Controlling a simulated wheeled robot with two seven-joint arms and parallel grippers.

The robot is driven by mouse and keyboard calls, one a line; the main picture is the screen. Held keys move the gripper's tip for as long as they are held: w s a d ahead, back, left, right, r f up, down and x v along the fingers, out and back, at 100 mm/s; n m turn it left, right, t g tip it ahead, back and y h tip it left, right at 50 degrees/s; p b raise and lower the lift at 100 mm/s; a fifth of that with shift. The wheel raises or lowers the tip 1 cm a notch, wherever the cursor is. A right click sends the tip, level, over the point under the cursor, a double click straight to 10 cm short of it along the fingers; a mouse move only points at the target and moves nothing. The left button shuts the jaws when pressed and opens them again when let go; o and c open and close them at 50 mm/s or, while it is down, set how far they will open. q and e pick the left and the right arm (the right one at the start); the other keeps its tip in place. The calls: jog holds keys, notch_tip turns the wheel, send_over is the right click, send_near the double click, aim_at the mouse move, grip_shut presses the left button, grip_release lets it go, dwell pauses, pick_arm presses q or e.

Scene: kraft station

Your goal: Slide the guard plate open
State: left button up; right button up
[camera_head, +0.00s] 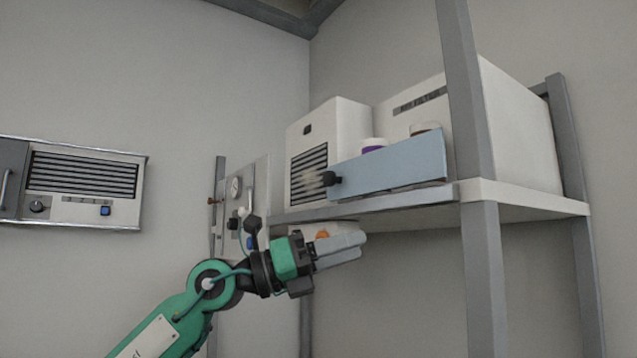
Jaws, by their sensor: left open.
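The guard plate (400,165) is a light blue panel along the front edge of a grey shelf (400,202). A black knob (332,179) sticks out at its left end. The plate covers the lower front of the right part of the shelf. My left gripper (358,246) is below the shelf edge and the plate, with its grey fingers pointing right. It is open, apart from the plate and knob, and I see nothing held in it. My right gripper is not in view.
A white box with a vent (318,150) and a larger white box (515,120) stand on the shelf. A purple-banded jar (374,145) shows behind the plate. Grey posts (466,100) frame the shelf. A gauge panel (238,200) and a vented wall unit (85,185) are at left.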

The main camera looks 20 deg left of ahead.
pick_arm(q)
jog(key=s+a+r+t+y, duration=0.2)
jog(key=a+r+t+y, duration=0.15)
jog(key=a+r, duration=0.4)
jog(key=n+t+y, duration=0.1)
jog(key=t+y, duration=0.1)
jog(key=y, duration=0.3)
send_near(326, 179)
jog(key=p+x, duration=0.5)
jog(key=x, duration=0.2)
jog(key=shift+w+r+p, duration=0.1)
jog(key=shift+r+p, duration=0.05)
jog(key=shift+p, duration=0.15)
jog(key=shift+w+d, duration=0.35)
jog(key=shift+w, duration=0.1)
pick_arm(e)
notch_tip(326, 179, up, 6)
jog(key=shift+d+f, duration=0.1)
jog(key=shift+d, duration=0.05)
pick_arm(q)
grip_shut()
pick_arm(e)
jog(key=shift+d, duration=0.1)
